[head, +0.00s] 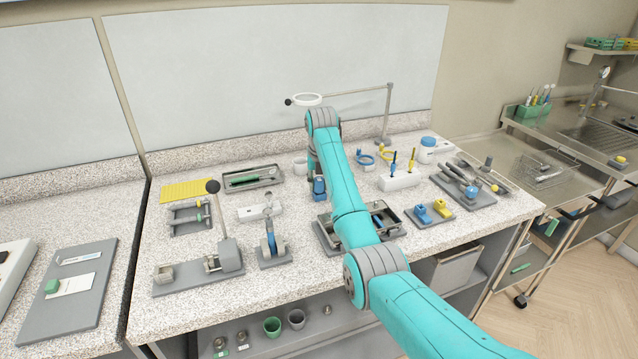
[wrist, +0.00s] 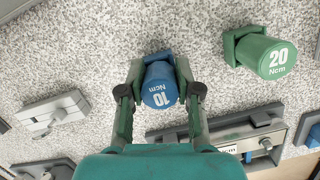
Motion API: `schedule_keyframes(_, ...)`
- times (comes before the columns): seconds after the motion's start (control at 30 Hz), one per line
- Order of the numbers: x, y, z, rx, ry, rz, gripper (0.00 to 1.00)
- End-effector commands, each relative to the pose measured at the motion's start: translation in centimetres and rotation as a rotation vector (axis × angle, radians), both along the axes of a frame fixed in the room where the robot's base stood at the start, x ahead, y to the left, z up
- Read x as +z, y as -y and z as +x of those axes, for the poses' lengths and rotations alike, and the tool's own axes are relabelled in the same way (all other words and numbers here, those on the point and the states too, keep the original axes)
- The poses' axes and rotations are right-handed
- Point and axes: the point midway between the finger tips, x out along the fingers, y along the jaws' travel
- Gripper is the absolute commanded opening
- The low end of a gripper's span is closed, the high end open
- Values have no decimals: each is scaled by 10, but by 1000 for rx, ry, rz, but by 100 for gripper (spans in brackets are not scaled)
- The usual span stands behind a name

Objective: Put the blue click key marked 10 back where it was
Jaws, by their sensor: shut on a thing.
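The blue click key marked 10 Ncm (wrist: 160,88) is between the fingers of my gripper (wrist: 160,92) in the wrist view, its marked end facing the camera. My gripper is shut on its sides. A square blue part shows behind its round body. A green key marked 20 Ncm (wrist: 277,60) stands to the right in the wrist view, apart from my gripper.
The tray lies close by, partly hidden by my arm in the head view. Blue and yellow blocks (head: 432,212) are to its right. A lever device (head: 228,255) and a small stand (head: 273,250) are to the left. Speckled counter is bare around the blue key.

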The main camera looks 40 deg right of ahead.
Motion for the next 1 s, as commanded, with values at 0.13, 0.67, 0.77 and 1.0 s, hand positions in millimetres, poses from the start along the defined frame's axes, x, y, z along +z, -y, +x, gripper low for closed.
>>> schedule_keyframes(0.13,-3,0,0,0,-1,1,0)
schedule_keyframes(0.67,-18,-1,-2,0,-10,4,53)
schedule_keyframes(0.77,-18,-1,-2,0,-10,4,58)
schedule_keyframes(1.0,-15,-1,-1,1,-7,3,58)
